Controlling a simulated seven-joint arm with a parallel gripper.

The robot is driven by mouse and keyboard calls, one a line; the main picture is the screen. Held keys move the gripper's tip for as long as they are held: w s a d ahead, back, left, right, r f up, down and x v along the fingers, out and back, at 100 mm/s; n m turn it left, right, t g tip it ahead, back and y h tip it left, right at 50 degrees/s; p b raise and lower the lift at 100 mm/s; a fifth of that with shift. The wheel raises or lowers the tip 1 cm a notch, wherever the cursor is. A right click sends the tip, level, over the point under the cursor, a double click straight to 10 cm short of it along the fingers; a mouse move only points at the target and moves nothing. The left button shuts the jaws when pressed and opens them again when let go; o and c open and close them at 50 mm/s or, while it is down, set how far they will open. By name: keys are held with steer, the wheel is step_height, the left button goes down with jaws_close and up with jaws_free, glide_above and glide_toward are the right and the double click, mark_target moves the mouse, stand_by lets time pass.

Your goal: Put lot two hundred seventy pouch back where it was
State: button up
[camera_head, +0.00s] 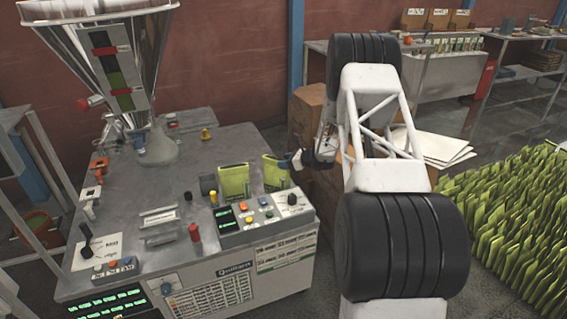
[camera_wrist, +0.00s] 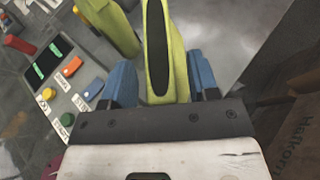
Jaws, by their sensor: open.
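Two green pouches stand on the filler machine's top, behind its button panel. The right pouch (camera_head: 274,173) is next to my gripper (camera_head: 291,161). The left pouch (camera_head: 233,182) stands apart from it, and its edge also shows in the wrist view (camera_wrist: 112,28). In the wrist view my gripper (camera_wrist: 161,78) is open, with one blue finger on each side of a green pouch with a dark strip (camera_wrist: 157,45). Gaps show between the fingers and this pouch. No lot number can be read on either pouch.
The button panel (camera_head: 262,217) lies just in front of the pouches. A large funnel (camera_head: 106,45) rises at the machine's back left. A cardboard box (camera_head: 307,112) stands behind my arm. Many green pouches (camera_head: 515,225) stand in rows at the right.

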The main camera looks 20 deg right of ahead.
steer(key=v, duration=1)
steer(key=shift+s+d+r, duration=0.2)
steer(key=shift+s, duration=0.05)
steer(key=shift+r, duration=0.1)
steer(key=s+a+r+n+g+h, duration=0.2)
steer(key=s+a+r+n+g, duration=0.5)
steer(key=s+a+r+n, duration=1.05)
steer(key=s+a+r+n+h, duration=0.2)
steer(key=s+a+r+n, duration=0.1)
steer(key=s, duration=1)
steer(key=s+a+r+n+h, duration=0.3)
steer(key=s+a+r, duration=0.2)
steer(key=s, duration=0.8)
steer(key=s+a+r+n+h, duration=0.2)
steer(key=s+a+r+n, duration=0.1)
steer(key=s, duration=0.9)
steer(key=shift+s+a+r+h, duration=0.4)
steer(key=shift+a+r, duration=0.15)
steer(key=shift+a, duration=0.45)
